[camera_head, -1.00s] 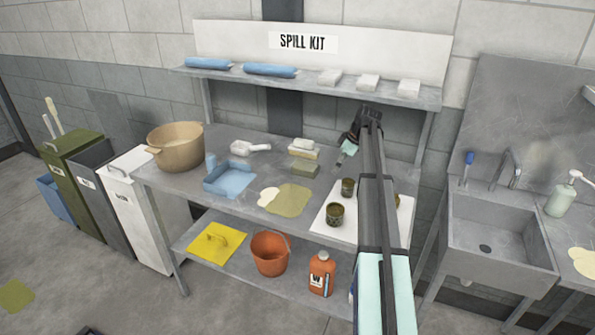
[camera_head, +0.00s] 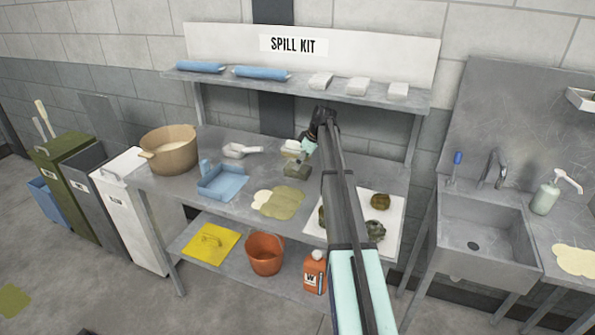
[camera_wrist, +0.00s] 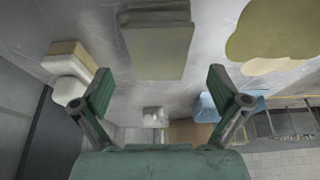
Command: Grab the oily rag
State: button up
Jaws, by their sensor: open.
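A folded olive-grey cloth-like block (camera_head: 297,171) lies on the metal table and may be the oily rag. It also shows at the top of the wrist view (camera_wrist: 156,48). My gripper (camera_head: 305,153) is just above and behind this block in the head view and partly overlaps it. In the wrist view my gripper (camera_wrist: 160,76) has its two fingers wide apart and nothing between them. The block appears beyond the fingertips, between their lines. Dark crumpled olive lumps (camera_head: 380,201) sit on a white mat (camera_head: 396,222) at the right, partly hidden by my arm.
A pale sponge-like block (camera_head: 291,148) stands close behind. A blue dustpan-like tray (camera_head: 222,182), a white scoop (camera_head: 240,150) and a tan tub (camera_head: 170,150) are to the left. A flat olive patch (camera_head: 283,201) is on the tabletop. A shelf (camera_head: 350,92) overhangs the back.

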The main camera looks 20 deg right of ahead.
jog(key=p+x, duration=0.1)
jog(key=x, duration=0.2)
jog(key=shift+w+f, duration=0.1)
jog(key=shift+f, duration=0.05)
jog(key=shift+a+f, duration=0.15)
jog(key=shift+f, duration=0.25)
jog(key=shift+f, duration=0.25)
dwell(0.3)
jog(key=c, duration=1.2)
